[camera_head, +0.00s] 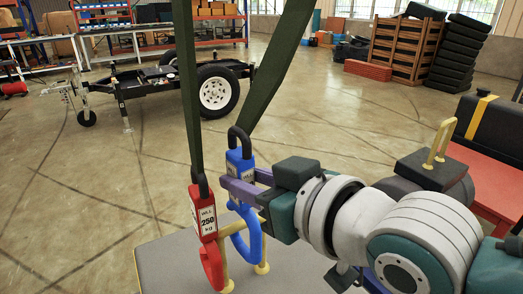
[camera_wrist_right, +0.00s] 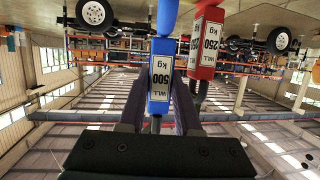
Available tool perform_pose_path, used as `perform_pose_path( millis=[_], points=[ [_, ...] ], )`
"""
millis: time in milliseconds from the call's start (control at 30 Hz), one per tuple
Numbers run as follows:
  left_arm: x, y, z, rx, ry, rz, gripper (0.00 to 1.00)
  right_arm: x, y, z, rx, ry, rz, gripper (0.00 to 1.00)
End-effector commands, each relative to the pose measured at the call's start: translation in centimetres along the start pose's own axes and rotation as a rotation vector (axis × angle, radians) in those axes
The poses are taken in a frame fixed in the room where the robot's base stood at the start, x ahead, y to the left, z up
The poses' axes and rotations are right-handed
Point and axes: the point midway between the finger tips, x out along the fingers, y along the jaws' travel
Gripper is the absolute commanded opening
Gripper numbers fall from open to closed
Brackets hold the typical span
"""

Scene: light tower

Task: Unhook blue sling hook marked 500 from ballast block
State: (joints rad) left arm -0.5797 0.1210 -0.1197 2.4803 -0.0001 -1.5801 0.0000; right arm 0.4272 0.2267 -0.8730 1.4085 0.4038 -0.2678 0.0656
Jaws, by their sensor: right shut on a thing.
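The blue sling hook (camera_head: 246,235) hangs from a dark green strap. Its body sits between the purple fingers of my right gripper (camera_head: 241,183), which is shut on it. In the right wrist view the blue body, marked 500 (camera_wrist_right: 160,80), stands between the fingers. A red hook marked 250 (camera_head: 207,222) hangs close on the left; it also shows in the wrist view (camera_wrist_right: 205,45). The ballast block (camera_head: 180,268) has a grey top and a yellow bail (camera_head: 225,270). Both hooks are at the bail; I cannot tell whether the blue one still catches it. My left gripper is out of view.
A black block with a yellow handle (camera_head: 430,168) shows behind my right arm. A red table (camera_head: 490,180) bears a dark, yellow-striped block at the right. A wheeled trailer (camera_head: 170,82), wooden crates (camera_head: 402,48) and stacked tyres (camera_head: 458,55) stand farther back. The floor between is open.

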Motion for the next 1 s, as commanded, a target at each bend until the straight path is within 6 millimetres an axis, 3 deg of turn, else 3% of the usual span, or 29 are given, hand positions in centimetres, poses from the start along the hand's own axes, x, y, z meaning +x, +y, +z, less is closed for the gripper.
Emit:
perform_pose_path(
  millis=[1000],
  points=[
    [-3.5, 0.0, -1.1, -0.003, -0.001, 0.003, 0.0, -4.7, 0.0, 0.9, -0.002, 0.009, 0.0, 0.0]
  ],
)
